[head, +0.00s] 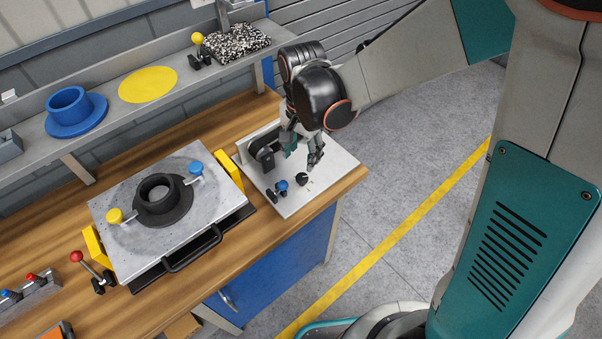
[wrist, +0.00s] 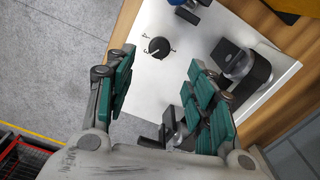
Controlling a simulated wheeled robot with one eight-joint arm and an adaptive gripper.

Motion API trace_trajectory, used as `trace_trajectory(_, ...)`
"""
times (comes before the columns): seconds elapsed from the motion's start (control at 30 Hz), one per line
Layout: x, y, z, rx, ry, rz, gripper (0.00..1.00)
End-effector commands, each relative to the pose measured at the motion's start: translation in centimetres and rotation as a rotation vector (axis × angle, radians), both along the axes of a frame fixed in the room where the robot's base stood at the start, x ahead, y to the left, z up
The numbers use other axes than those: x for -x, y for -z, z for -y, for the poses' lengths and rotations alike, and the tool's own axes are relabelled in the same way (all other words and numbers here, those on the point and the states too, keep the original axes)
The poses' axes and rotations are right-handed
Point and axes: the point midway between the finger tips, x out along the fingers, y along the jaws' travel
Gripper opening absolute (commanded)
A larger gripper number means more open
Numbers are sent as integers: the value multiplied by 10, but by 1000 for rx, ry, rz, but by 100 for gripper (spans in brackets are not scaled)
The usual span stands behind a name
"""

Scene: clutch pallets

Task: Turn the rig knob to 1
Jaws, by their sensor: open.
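The rig is a pale panel (head: 325,172) at the right end of the wooden bench. Its knob (head: 302,179) is a small black round dial on the panel. In the wrist view the knob (wrist: 159,47) shows a light pointer line, with small marks beside it that are too small to read. My gripper (head: 302,155) is above the panel, behind the knob in the head view. Its green-padded fingers are spread and empty in the wrist view (wrist: 160,92). The knob lies beyond the fingertips, apart from them.
A blue-topped lever (head: 282,187) stands close beside the knob. A black upright fitting (head: 263,153) is on the panel near my gripper. A grey plate with a black ring (head: 163,200) and yellow blocks lies to the left. A shelf (head: 110,115) runs behind.

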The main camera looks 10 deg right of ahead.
Motion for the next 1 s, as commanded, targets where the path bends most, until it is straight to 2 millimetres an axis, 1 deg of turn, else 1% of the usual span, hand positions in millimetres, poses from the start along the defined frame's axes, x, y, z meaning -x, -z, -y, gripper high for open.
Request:
trace_trajectory(0.03, 0, 14, 0, 0, 0, 0, 50)
trace_trajectory(0.1, 0, 25, 0, 0, 0, 0, 50)
trace_trajectory(0.3, 0, 57, 0, 0, 0, 0, 50)
trace_trajectory(0.5, 0, 82, 0, 0, -1, 0, 50)
trace_trajectory(0.7, 0, 92, 0, 0, -1, 0, 50)
trace_trajectory(1.0, 0, 93, 0, 0, -1, 0, 50)
